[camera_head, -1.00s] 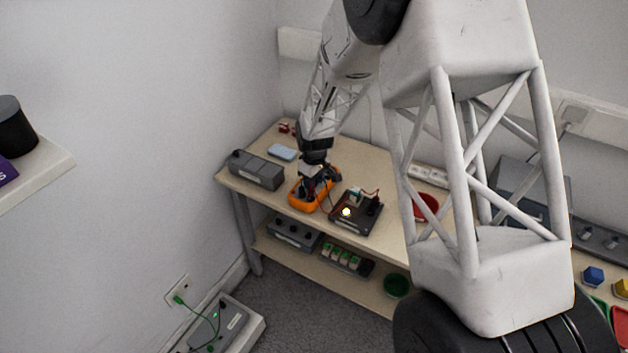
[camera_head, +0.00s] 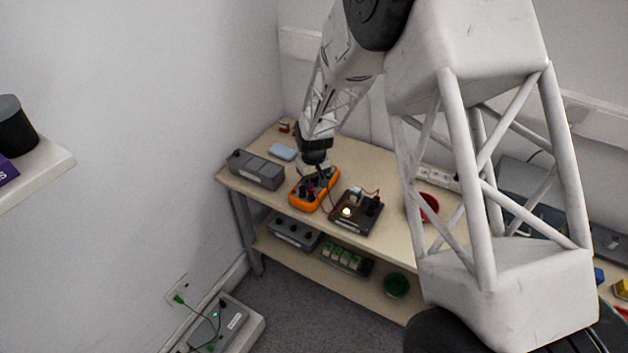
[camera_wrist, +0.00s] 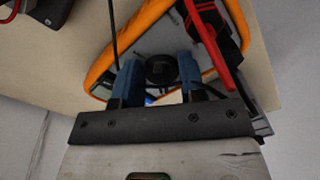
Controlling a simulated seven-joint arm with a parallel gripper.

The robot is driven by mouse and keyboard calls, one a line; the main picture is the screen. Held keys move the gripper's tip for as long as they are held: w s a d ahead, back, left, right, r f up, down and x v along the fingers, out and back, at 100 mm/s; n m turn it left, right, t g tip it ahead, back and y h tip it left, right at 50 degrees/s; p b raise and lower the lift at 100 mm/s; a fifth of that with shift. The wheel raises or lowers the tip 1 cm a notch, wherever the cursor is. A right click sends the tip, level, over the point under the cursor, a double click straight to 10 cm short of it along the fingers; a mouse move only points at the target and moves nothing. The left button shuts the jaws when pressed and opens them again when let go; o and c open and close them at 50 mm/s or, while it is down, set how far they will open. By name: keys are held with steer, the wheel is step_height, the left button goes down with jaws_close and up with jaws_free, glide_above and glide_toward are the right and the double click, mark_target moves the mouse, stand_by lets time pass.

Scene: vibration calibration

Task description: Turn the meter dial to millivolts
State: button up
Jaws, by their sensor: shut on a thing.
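The orange-edged meter (camera_head: 302,204) lies on the wooden bench in the head view, with my gripper (camera_head: 312,186) over it. In the wrist view the meter's orange rim (camera_wrist: 103,68) surrounds a grey face. The round black dial (camera_wrist: 160,70) sits between my gripper's two blue fingers (camera_wrist: 159,80), which are shut on it. Red and black leads (camera_wrist: 210,35) plug into the meter beside the right finger. The dial's markings and pointer setting are too small to read.
A dark device with a glowing light (camera_head: 357,212) stands right of the meter. A grey box (camera_head: 257,170) is to its left, and a light blue item (camera_head: 282,152) lies behind. A red bowl (camera_head: 429,207) is further right. Thin leads run close to my gripper.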

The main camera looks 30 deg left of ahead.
mark_target(313, 181)
steer(key=shift+s+a+m, duration=0.1)
steer(key=shift+m, duration=1.5)
steer(key=o, duration=0.9)
steer(key=shift+c, duration=0.2)
steer(key=shift+r, duration=0.15)
steer(key=shift+r, duration=3.8)
steer(key=shift+o, duration=0.3)
